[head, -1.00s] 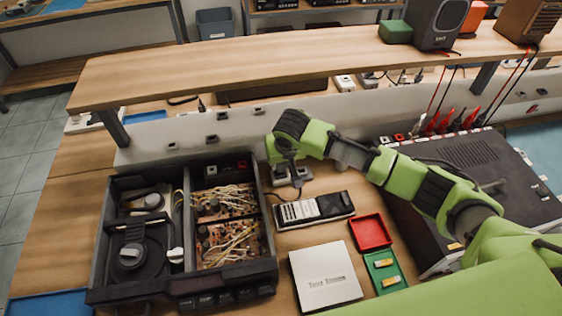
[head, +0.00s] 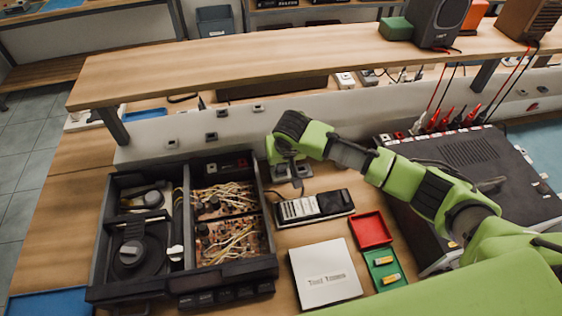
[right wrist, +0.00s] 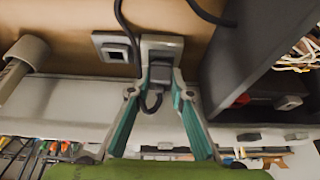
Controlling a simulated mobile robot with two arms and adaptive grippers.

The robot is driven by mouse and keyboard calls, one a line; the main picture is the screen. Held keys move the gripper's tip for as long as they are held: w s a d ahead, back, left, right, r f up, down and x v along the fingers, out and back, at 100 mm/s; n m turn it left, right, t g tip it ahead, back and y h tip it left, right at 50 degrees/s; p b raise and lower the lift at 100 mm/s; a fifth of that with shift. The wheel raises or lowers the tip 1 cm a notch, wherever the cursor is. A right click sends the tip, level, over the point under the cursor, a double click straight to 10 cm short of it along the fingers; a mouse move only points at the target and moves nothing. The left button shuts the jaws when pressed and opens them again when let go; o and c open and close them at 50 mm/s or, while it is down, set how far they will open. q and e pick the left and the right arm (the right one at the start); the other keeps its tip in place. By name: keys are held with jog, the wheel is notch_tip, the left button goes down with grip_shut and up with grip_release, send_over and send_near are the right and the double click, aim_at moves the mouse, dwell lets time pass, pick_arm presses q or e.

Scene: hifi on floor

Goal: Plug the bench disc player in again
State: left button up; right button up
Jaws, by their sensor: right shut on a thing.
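The disc player (head: 184,232) is an open black case on the bench at left, with a disc mechanism and wired circuit boards inside. My left gripper is not in view.
A black meter (head: 313,207), a white booklet (head: 324,274), a red tray (head: 371,231) and a green tray (head: 376,262) lie right of the player. A large black unit (head: 465,170) stands farther right. A wooden shelf (head: 270,62) runs above the rear panel.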

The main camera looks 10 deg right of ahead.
jog(key=shift+f+p, duration=0.2)
jog(key=shift+p, duration=0.9)
dwell(3.1)
jog(key=o, duration=1.1)
jog(key=w+p+v, duration=0.1)
jog(key=p+v, duration=0.5)
jog(key=v, duration=1)
jog(key=shift+w+r, duration=0.3)
jog(key=shift+r, duration=0.4)
jog(key=shift+f, duration=0.1)
